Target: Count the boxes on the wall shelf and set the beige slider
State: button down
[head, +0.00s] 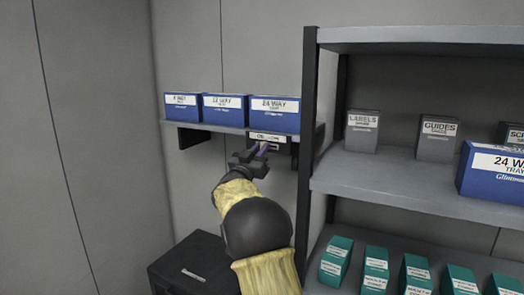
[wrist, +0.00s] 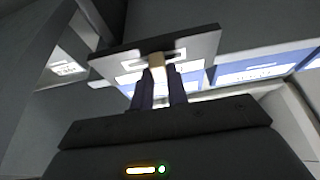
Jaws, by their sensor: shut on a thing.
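Three blue boxes stand side by side on the grey wall shelf (head: 225,128) in the head view: a left box (head: 182,107), a middle box (head: 224,108) marked 12 WAY and a right box (head: 275,113) marked 24 WAY. A small slider panel (head: 280,137) with white labels hangs under the shelf's right end; it also shows in the wrist view (wrist: 203,44). The beige slider (wrist: 157,62) sits at the panel's slot, between my fingertips. My gripper (head: 262,148) is shut on it; the fingers (wrist: 161,82) hide part of the labels.
A dark rack (head: 311,120) with grey shelves stands close at right, holding grey boxes (head: 361,131), a large blue box (head: 491,172) and several teal boxes (head: 376,268). A black cabinet (head: 190,262) stands below my arm. The wall left of the shelf is clear.

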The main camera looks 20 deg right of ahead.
jog(key=shift+w+a+r, duration=0.1)
jog(key=shift+w+a, duration=0.7)
jog(key=shift+w, duration=0.05)
jog(key=c, duration=1.7)
grip_release()
jog(key=o, duration=0.3)
jog(key=shift+w+a, duration=0.15)
jog(key=shift+w, duration=0.1)
jog(key=shift+o, duration=0.2)
jog(key=b+v, duration=0.9)
jog(key=v, duration=0.8)
jog(key=shift+s+f, duration=0.3)
jog(key=shift+s, duration=0.05)
